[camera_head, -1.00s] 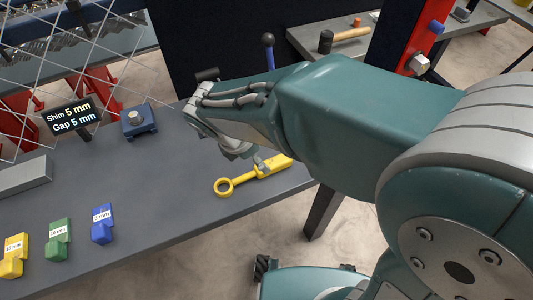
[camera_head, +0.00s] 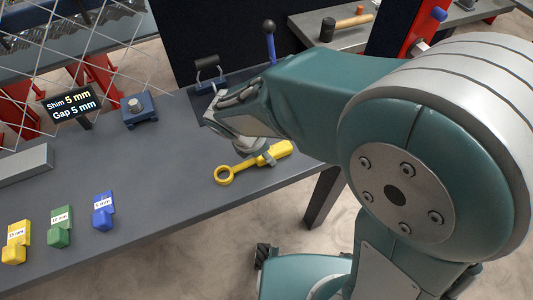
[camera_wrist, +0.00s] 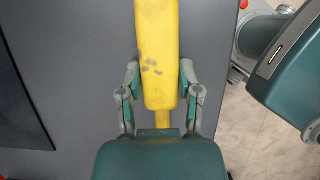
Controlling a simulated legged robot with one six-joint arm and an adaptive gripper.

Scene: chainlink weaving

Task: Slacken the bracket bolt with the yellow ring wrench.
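The yellow ring wrench (camera_head: 234,172) lies on the grey bench, its ring to the left and its thick handle to the right. In the wrist view the handle (camera_wrist: 157,50) runs between my two fingers (camera_wrist: 160,78), one close along each side. I cannot tell whether they press on it. The ring is out of the wrist view. The bracket bolt (camera_head: 134,104) stands on a blue bracket (camera_head: 140,117) at the back left of the bench, apart from the wrench.
Yellow (camera_head: 16,243), green (camera_head: 60,228) and blue (camera_head: 103,212) labelled shim blocks lie along the front left. A sign (camera_head: 73,104) reads "Shim 5 mm, Gap 5 mm". A wire mesh stands behind. A dark handled fixture (camera_head: 209,72) is beyond my gripper. The bench (camera_head: 170,185) is clear between.

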